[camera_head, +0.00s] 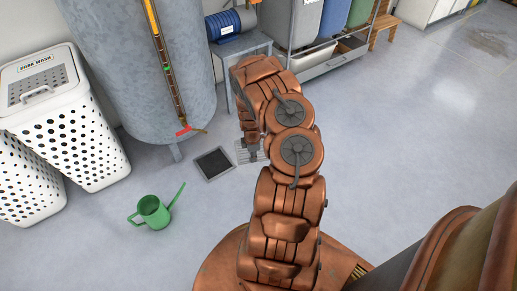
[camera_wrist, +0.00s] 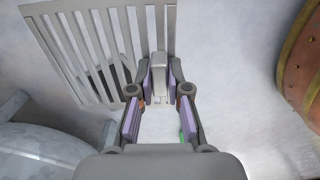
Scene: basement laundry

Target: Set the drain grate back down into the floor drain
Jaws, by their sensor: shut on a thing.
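The floor drain (camera_head: 213,163) is a dark square opening with a light frame in the floor, in front of the grey tank. The drain grate (camera_head: 241,153) is a light grey slatted plate just right of the drain, partly hidden by my arm. In the wrist view the grate (camera_wrist: 88,45) fills the upper left, and a dark patch shows through its slats. My gripper (camera_wrist: 159,88) is shut on the grate's upright tab (camera_wrist: 158,70). It also shows in the head view (camera_head: 251,152). The grate's height above the floor is hard to tell.
The grey tank (camera_head: 140,60) stands behind the drain. A green watering can (camera_head: 152,212) is on the floor at front left. White perforated hampers (camera_head: 75,130) stand at left. A metal bench (camera_head: 240,50) with a blue drum stands behind my arm. Floor at right is clear.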

